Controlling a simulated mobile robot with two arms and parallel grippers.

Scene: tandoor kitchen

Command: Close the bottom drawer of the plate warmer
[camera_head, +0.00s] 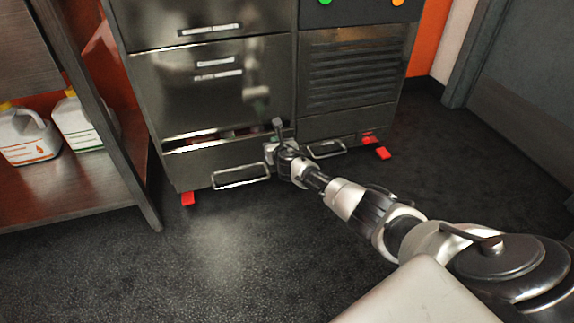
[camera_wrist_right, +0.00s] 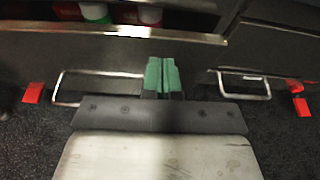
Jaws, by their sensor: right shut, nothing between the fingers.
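The plate warmer (camera_head: 190,95) is a dark steel cabinet. Its bottom drawer (camera_head: 200,165) at the lower left stands partly open, with a dark gap above its front and a bar handle (camera_head: 240,177). My right gripper (camera_head: 272,145) is at the right end of this drawer's front, right of the handle. In the right wrist view its green fingertips (camera_wrist_right: 162,76) are together and empty, facing the drawer front (camera_wrist_right: 110,52). The drawer handle (camera_wrist_right: 98,74) is left of them. I cannot tell whether they touch the front. My left gripper is not in view.
Items with red and green parts (camera_wrist_right: 95,12) show inside the drawer. A lower right panel has its own handle (camera_head: 327,149). Red feet (camera_head: 188,198) stand under the cabinet. A steel shelf (camera_head: 70,190) with white jugs (camera_head: 28,135) stands left. The floor (camera_head: 220,260) in front is clear.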

